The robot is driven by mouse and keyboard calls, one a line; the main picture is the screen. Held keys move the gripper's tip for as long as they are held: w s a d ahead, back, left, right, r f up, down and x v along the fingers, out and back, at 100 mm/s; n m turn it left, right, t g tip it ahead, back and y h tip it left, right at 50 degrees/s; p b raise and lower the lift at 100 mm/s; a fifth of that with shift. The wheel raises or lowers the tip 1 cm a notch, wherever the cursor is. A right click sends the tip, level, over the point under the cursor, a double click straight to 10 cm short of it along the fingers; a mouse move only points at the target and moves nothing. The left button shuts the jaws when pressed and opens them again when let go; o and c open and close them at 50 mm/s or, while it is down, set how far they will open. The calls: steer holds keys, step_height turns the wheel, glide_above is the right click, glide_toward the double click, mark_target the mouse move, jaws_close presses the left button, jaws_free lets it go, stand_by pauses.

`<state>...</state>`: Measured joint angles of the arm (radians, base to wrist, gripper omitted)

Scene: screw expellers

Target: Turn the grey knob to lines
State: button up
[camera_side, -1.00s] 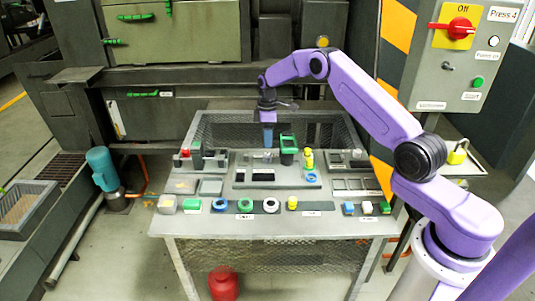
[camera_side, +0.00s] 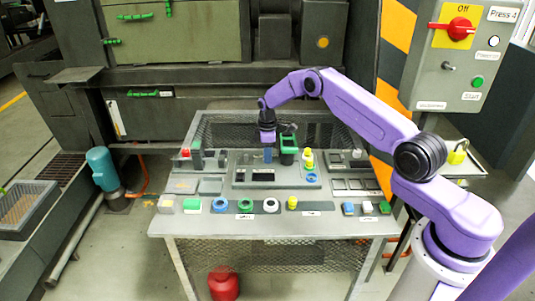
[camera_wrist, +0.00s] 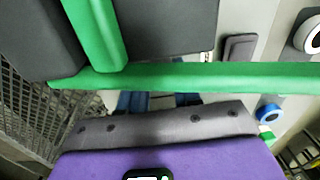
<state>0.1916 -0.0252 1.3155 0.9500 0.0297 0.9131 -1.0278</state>
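My gripper (camera_side: 267,156) hangs pointing down over the rear middle of the table panel, just left of a green-topped dark block (camera_side: 288,145). In the wrist view its two blue fingers (camera_wrist: 160,101) show with a gap between them, partly hidden behind a green bar (camera_wrist: 230,76). Nothing can be seen held in them. I cannot clearly pick out the grey knob; several small grey and white pieces on the panel are too small to identify. The lines cannot be made out either.
The sloped table panel (camera_side: 180,226) carries rings, including a white one (camera_side: 271,205), and several small coloured blocks. A wire mesh guard (camera_side: 215,125) is behind. A control box (camera_side: 458,75) with a red switch stands at right.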

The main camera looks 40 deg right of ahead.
steer(key=shift+c, duration=1)
steer(key=shift+m, duration=1.5)
steer(key=o, duration=1.1)
steer(key=shift+c, duration=0.2)
steer(key=shift+r, duration=0.15)
step_height(320, 180, up, 17)
steer(key=shift+w+d, duration=0.15)
steer(key=shift+d, duration=0.15)
steer(key=shift+r, duration=0.1)
